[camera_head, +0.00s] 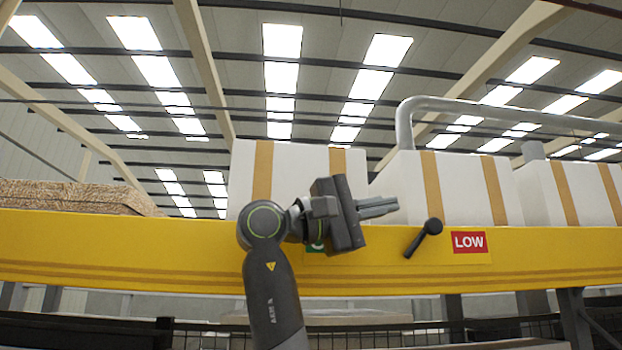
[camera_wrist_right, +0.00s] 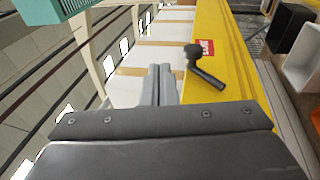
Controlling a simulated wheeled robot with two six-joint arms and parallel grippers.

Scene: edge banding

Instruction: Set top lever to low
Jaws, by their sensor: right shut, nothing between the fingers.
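The black lever (camera_head: 423,238) is mounted on the front of the yellow beam. Its round hub is at the upper right and its handle slants down to the left. A red LOW label (camera_head: 469,242) is just right of the hub. My right gripper (camera_head: 396,206) is shut and empty, up and to the left of the lever, apart from it. In the right wrist view the lever (camera_wrist_right: 206,70) is beyond and to the right of the closed fingers (camera_wrist_right: 159,70), and the red label (camera_wrist_right: 207,47) is behind it. A green label is mostly hidden behind my right wrist. My left gripper is not seen.
The yellow beam (camera_head: 130,250) runs across the whole width. White boxes with tan bands (camera_head: 455,190) stand behind it, with a grey pipe rail (camera_head: 500,108) above. A stack of boards (camera_head: 75,194) lies at the left. The beam face between gripper and lever is clear.

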